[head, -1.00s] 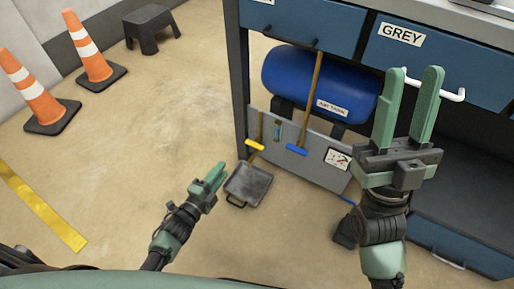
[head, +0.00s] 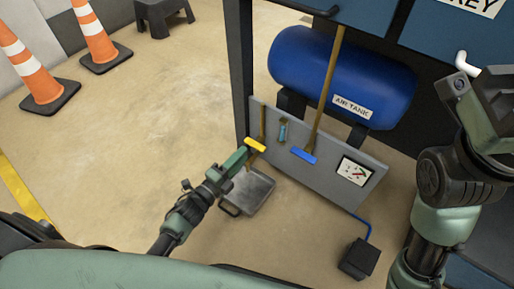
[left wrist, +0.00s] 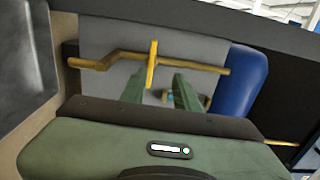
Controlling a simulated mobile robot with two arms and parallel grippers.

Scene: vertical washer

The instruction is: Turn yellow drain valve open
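The yellow drain valve handle (head: 256,145) sits on a brass pipe (head: 262,122) at the left part of the grey panel (head: 325,183). It is a flat lever, seen nearly edge-on in the left wrist view (left wrist: 152,66), crossing the brass pipe. My left gripper (head: 243,154) is at the handle in the head view. In the left wrist view its two green fingers (left wrist: 160,88) are apart, with the handle's lower end between or just beyond their tips; contact is unclear. My right arm is at the right edge, its fingers out of frame.
A blue-handled valve (head: 303,155) and a gauge (head: 354,171) are on the same panel, below the blue air tank (head: 340,75). A metal drain pan (head: 249,190) lies on the floor below. A black box (head: 359,258) stands right. Open floor lies left, with cones (head: 95,40) beyond.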

